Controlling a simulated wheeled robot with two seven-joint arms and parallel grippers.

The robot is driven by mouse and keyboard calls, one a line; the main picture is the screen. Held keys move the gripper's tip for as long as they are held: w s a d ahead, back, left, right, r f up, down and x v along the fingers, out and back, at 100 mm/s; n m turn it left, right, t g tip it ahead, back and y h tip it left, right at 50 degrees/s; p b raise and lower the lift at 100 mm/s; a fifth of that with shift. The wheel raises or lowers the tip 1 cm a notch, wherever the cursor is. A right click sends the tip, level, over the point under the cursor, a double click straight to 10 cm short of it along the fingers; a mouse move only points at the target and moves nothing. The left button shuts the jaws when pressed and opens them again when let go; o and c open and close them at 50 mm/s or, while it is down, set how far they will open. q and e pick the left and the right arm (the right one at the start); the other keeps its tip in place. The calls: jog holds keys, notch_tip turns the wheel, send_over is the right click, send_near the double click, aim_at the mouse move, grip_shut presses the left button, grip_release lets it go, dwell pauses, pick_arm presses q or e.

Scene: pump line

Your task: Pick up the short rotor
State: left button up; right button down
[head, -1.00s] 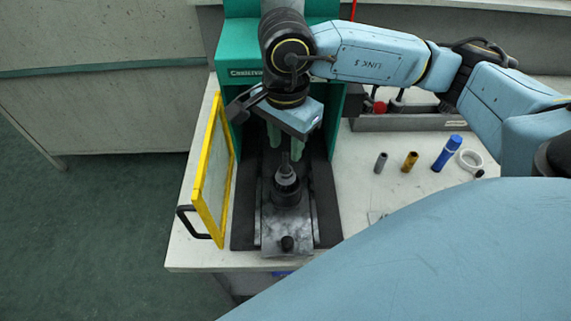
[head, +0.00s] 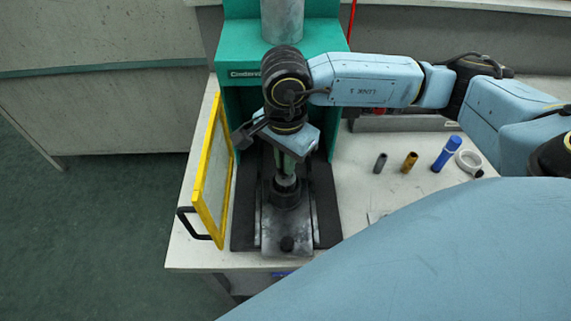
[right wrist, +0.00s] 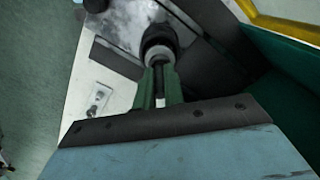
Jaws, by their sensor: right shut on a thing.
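The short rotor (head: 286,181), a grey upright part, stands in the black round holder (head: 286,197) on the press bed. My right gripper (head: 287,172) reaches down from above, and its green fingers are shut on the rotor's upper shaft. In the right wrist view the two green fingers (right wrist: 160,72) close on the thin shaft, with the rotor's grey collar (right wrist: 158,56) just beyond the tips. The fingers hide most of the shaft. The rotor's lower end is hidden in the holder. My left gripper is not in view.
The green press (head: 330,38) stands around and behind my right gripper. Its yellow-framed door (head: 208,178) is open at the left.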

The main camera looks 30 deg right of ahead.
jog(key=shift+w+r, duration=0.1)
jog(key=shift+r, duration=0.05)
notch_tip(320, 180, up, 10)
jog(key=shift+f, duration=0.1)
dwell(0.5)
dwell(0.4)
